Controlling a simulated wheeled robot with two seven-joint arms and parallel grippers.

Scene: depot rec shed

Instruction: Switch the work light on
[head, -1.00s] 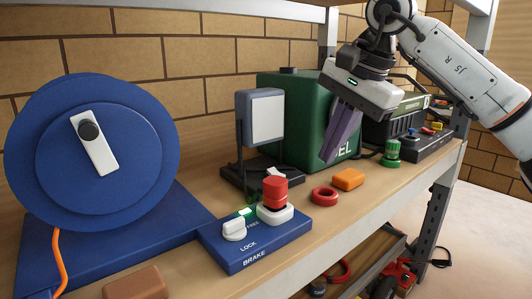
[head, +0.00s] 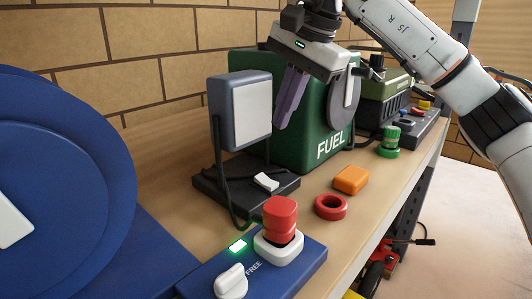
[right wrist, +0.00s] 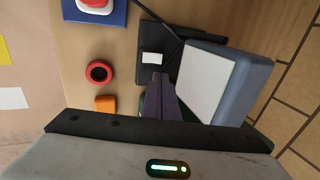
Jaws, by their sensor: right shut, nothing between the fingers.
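The work light (head: 240,108) is a grey-blue box with a pale, unlit-looking front panel on a dark stand. Its flat black base (head: 215,188) carries a white rocker switch (head: 266,182). In the right wrist view the lamp head (right wrist: 215,85) is right of centre and the switch (right wrist: 152,57) is near the middle. My right gripper (head: 283,124) is shut and empty, its purple fingers pointing down. It is just right of the lamp head and above the switch, apart from it. The fingers (right wrist: 156,84) point toward the base in the wrist view. My left gripper is not in view.
A green fuel can (head: 318,125) stands behind the gripper. A red ring (head: 331,207), an orange block (head: 350,179) and a green knob piece (head: 389,143) lie to the right. A blue brake box (head: 305,262) with a red button (head: 280,215) is in front. A blue reel (head: 60,180) fills the left.

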